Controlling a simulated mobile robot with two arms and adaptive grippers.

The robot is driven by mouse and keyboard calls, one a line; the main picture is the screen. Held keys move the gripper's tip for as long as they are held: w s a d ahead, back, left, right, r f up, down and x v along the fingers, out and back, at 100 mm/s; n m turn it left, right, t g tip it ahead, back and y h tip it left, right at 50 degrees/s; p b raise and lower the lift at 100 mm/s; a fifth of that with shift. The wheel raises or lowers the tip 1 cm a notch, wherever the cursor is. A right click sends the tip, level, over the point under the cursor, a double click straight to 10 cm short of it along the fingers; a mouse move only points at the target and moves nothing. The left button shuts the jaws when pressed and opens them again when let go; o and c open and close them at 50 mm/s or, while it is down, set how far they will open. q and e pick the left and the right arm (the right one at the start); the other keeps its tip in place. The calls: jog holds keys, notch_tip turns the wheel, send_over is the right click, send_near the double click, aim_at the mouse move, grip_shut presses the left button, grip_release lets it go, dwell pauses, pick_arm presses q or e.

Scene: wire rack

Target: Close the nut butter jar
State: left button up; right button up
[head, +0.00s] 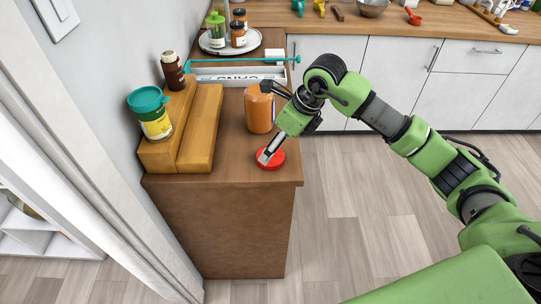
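The nut butter jar (258,113) is an orange-brown jar standing upright on the brown wooden counter, right of the wooden steps. Its top is partly hidden by a dark finger of my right gripper. A round red lid (275,163) lies on the counter in front of the jar, near the counter's front edge. My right gripper (265,122) is open with its fingers spread wide. One finger is by the jar's top right, and the light-tipped finger reaches over the red lid. I cannot tell if either finger touches. My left gripper is not in view.
Wooden steps (202,130) at the left hold a teal-lidded yellow jar (154,117) and a brown bottle (172,72). Behind are a white box (236,76), a teal bar (238,61) and a round tray (214,49) with jars. Floor right of the counter is clear.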

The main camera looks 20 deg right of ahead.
jog(key=shift+a+f+p, duration=0.1)
jog(key=shift+f+p, duration=0.25)
jog(key=shift+p, duration=0.05)
jog(key=p+x, duration=0.1)
jog(key=x, duration=0.2)
jog(key=shift+f+p, duration=0.3)
jog(key=shift+f, duration=0.05)
jog(key=shift+w+a+f, duration=0.1)
jog(key=shift+w+f, duration=0.1)
jog(key=shift+f, duration=0.15)
jog(key=c, duration=0.9)
